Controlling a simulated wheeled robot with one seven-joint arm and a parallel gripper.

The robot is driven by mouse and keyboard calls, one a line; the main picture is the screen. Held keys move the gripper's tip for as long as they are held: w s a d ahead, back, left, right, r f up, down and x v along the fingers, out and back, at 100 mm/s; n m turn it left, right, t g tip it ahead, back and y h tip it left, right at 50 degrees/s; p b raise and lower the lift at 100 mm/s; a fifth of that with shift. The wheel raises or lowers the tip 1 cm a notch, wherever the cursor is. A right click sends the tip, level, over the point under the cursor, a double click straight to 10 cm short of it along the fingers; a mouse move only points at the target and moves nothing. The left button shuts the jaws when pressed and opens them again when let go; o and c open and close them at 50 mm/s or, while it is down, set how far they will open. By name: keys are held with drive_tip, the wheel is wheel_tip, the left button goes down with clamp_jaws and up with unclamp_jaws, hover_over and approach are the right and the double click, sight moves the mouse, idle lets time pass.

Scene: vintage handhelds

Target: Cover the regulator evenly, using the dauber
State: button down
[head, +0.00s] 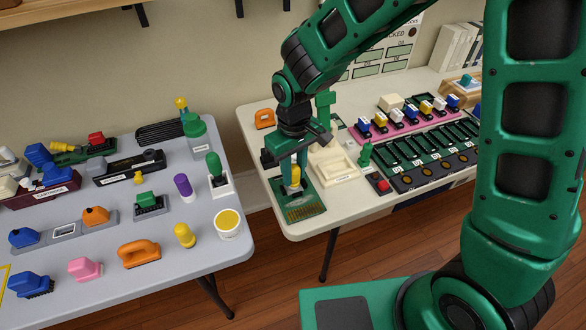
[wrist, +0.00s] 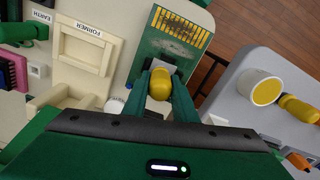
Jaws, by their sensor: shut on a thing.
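My gripper (head: 293,180) is shut on a yellow-handled tool, which I take to be the dauber (wrist: 160,84). It sits between the two green fingers over a green circuit board (head: 312,208) at the near-left corner of the cream table. In the wrist view, the board (wrist: 146,46) has a gold contact strip and dark speckles. A pale grey square part (wrist: 164,65) shows just beyond the yellow handle; I cannot tell whether it is the regulator or the dauber's foot. Whether the dauber touches the board is hidden.
A cream tray labelled FORMER (wrist: 84,48) stands beside the board. A white tub of yellow stuff (head: 228,224) and a yellow piece (head: 184,235) stand on the grey table. An orange-handled thing (head: 264,119) lies behind my gripper. A gap separates the tables.

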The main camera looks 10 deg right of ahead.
drive_tip(key=shift+s+d, duration=0.1)
drive_tip(key=shift+s, duration=0.4)
drive_tip(key=shift+w, duration=0.1)
drive_tip(key=shift+w+a+r, duration=0.1)
drive_tip(key=shift+w+a, duration=0.1)
drive_tip(key=shift+w, duration=0.5)
drive_tip(key=shift+s, duration=0.1)
drive_tip(key=shift+s, duration=0.3)
drive_tip(key=shift+d, duration=0.15)
